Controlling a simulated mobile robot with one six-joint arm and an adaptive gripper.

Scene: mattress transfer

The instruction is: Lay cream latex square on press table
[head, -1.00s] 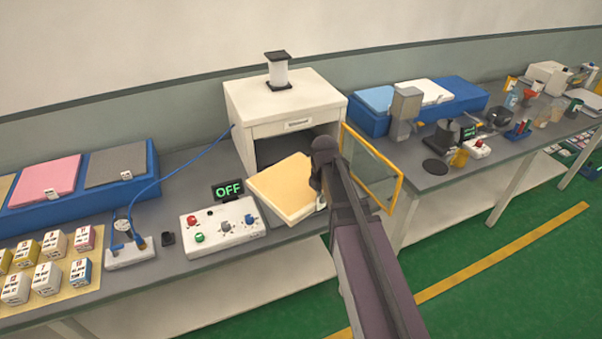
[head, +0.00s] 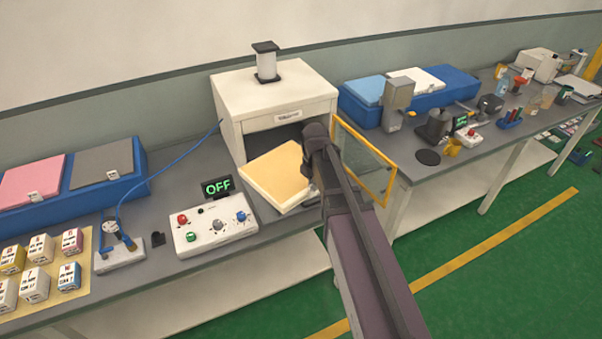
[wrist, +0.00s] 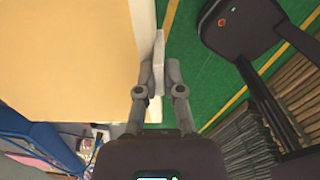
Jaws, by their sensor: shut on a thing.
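The cream latex square (head: 276,176) is a thick pale-yellow slab in front of the white press cabinet's opening, held a little tilted in the head view. In the wrist view the cream square (wrist: 75,60) fills the upper left. My gripper (wrist: 158,75) is shut on a light part at the slab's right edge. In the head view my gripper (head: 312,185) is mostly hidden behind my arm. The press cabinet (head: 275,105) is white with a dark open bay. Its yellow-framed glass door (head: 365,160) stands open on the right. The bay's inner table is hidden.
A control box (head: 215,230) with knobs and an OFF display (head: 217,187) sits left of the slab. A blue cable (head: 165,165) runs to the cabinet. A blue tray (head: 85,195) with pink and grey squares lies left.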

